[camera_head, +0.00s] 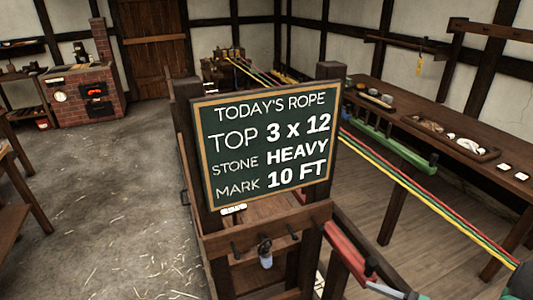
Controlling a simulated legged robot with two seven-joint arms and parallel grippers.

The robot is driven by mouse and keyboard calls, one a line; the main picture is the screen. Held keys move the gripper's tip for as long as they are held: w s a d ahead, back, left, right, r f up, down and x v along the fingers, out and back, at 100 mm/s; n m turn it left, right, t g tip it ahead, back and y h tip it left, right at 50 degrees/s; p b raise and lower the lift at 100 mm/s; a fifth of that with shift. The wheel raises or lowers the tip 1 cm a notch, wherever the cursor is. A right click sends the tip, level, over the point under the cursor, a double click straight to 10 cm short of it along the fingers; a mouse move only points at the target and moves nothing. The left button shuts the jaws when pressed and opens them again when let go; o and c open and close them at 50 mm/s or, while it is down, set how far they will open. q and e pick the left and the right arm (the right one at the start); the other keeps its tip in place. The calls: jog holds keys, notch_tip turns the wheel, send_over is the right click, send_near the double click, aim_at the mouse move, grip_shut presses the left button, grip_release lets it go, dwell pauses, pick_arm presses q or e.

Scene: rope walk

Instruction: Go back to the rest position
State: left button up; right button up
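Neither of my grippers shows in the head view, so I cannot see whether they are open or hold anything. A chalkboard (268,143) with a wooden frame hangs upright on a dark timber post frame (265,240) in the middle. It reads "TODAY'S ROPE, TOP 3 x 12, STONE HEAVY, MARK 10 FT". Red, yellow and green strands (430,201) run stretched along the right side toward the bottom right corner.
A long wooden bench (455,125) with a tray and small items lines the right wall. A brick stove (88,92) stands at the back left, near a wooden door (155,50). Table edges show at far left. The straw-strewn stone floor (100,200) at left is clear.

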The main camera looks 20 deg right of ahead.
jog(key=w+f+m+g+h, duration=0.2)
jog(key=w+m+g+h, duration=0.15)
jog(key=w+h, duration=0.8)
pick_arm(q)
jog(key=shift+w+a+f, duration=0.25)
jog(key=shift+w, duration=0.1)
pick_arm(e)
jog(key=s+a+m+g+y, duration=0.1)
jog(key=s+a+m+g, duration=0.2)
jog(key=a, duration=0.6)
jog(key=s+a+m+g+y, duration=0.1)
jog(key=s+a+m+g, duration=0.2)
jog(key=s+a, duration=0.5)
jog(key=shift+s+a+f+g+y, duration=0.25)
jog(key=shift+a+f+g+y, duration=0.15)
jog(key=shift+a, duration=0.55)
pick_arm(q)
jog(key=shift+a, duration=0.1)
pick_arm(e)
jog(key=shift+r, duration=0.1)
